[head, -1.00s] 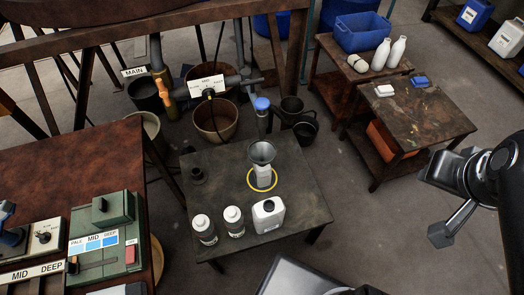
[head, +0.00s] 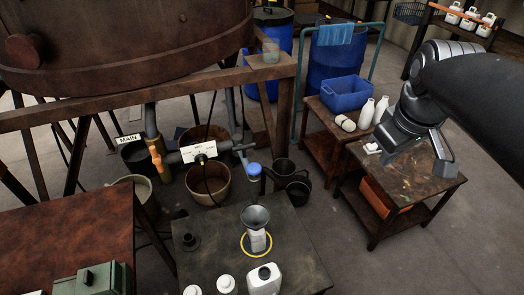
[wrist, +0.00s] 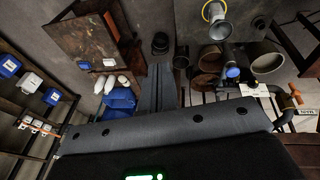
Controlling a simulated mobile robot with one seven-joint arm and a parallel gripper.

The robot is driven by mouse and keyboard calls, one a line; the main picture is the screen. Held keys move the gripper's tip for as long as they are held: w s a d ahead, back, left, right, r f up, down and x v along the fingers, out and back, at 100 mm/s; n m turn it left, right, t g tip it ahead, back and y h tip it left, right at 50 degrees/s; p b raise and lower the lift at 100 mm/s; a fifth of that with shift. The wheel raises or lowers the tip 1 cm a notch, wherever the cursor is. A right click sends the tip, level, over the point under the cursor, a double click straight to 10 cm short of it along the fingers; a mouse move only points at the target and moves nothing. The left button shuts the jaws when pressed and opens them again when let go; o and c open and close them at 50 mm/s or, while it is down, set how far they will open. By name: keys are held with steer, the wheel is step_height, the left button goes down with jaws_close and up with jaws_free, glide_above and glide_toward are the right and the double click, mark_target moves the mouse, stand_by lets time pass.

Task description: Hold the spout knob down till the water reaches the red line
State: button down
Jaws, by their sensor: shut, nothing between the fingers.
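The blue spout knob (head: 254,169) sits on a grey pipe spout above the back edge of the dark table. It also shows in the wrist view (wrist: 233,72). Below it a white bottle (head: 257,242) with a grey funnel (head: 255,216) in its mouth stands inside a yellow ring on the table. I cannot make out a red line or the water level. My gripper (head: 446,168) is well to the right of the knob, in front of the right-hand side table. In the wrist view its fingers (wrist: 157,72) are together and empty, apart from the knob.
An orange-handled valve (head: 157,160) is on the pipe left of the knob. Black buckets (head: 292,185) stand right of it. White containers (head: 264,279) stand at the front of the dark table (head: 210,235). A rusty beam (head: 120,105) crosses above the pipes. Floor between the tables is clear.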

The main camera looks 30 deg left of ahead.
steer(key=w+a+n+g, duration=0.1)
steer(key=w+a+n, duration=0.3)
steer(key=a, duration=0.3)
steer(key=n+g, duration=0.4)
steer(key=n, duration=0.9)
glide_above(254, 166)
steer(key=w, duration=0.2)
step_height(254, 166, down, 7)
steer(key=shift+d, duration=0.35)
steer(key=shift+f, duration=0.15)
steer(key=f, duration=0.4)
steer(key=s+f, duration=0.1)
steer(key=f, duration=0.8)
steer(key=shift+s+a+f, duration=0.25)
steer(key=shift+f, duration=0.2)
